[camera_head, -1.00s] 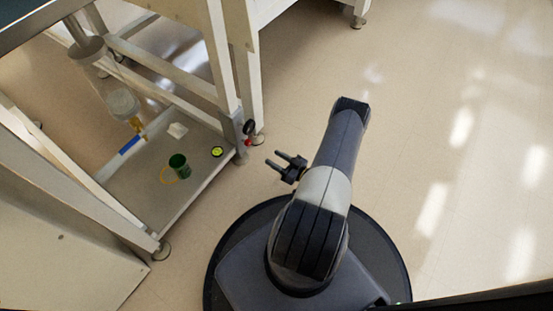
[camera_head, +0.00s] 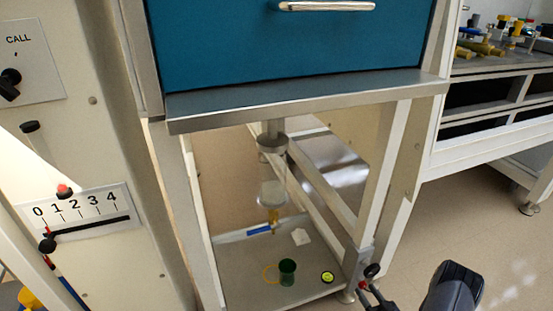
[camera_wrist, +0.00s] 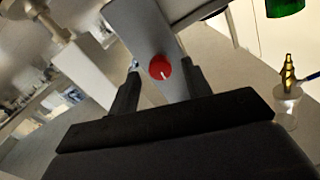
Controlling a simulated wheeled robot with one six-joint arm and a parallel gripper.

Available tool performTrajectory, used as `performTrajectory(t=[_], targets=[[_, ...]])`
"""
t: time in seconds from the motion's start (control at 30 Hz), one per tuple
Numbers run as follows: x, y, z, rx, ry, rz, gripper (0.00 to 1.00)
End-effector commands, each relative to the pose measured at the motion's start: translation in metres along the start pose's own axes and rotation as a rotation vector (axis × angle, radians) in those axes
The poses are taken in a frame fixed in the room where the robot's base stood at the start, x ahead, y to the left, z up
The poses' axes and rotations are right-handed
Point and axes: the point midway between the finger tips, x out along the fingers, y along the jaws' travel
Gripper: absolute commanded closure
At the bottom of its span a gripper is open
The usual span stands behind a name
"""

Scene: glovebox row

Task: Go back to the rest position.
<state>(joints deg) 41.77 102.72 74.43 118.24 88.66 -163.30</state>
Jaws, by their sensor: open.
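My gripper (camera_wrist: 161,66) is open in the wrist view, its two dark fingers apart with nothing held between them. A red knob with a white mark (camera_wrist: 160,67) shows beyond the gap, on a pale post; whether the fingers touch it cannot be told. In the head view my gripper (camera_head: 370,293) is a small dark shape at the lower right, close to the shelf's front right leg. My arm's dark grey joint shows at the bottom right edge. The resting pose itself is not marked in any view.
A blue cabinet (camera_head: 340,40) stands over this. Floor at right (camera_head: 455,215) is clear.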

Motion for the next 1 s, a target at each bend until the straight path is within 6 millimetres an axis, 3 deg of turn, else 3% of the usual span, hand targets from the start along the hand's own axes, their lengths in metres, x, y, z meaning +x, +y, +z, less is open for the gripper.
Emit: performTrajectory(t=[0.13,0.57,0.77,1.0], targets=[[0.009,0.000,0.001,-0.001,0.000,-0.001,0.54],[0.007,0.000,-0.001,0.009,0.000,0.001,0.54],[-0.013,0.000,-0.003,0.002,0.000,0.004,0.54],[-0.053,0.001,-0.003,0.001,0.000,0.006,0.54]])
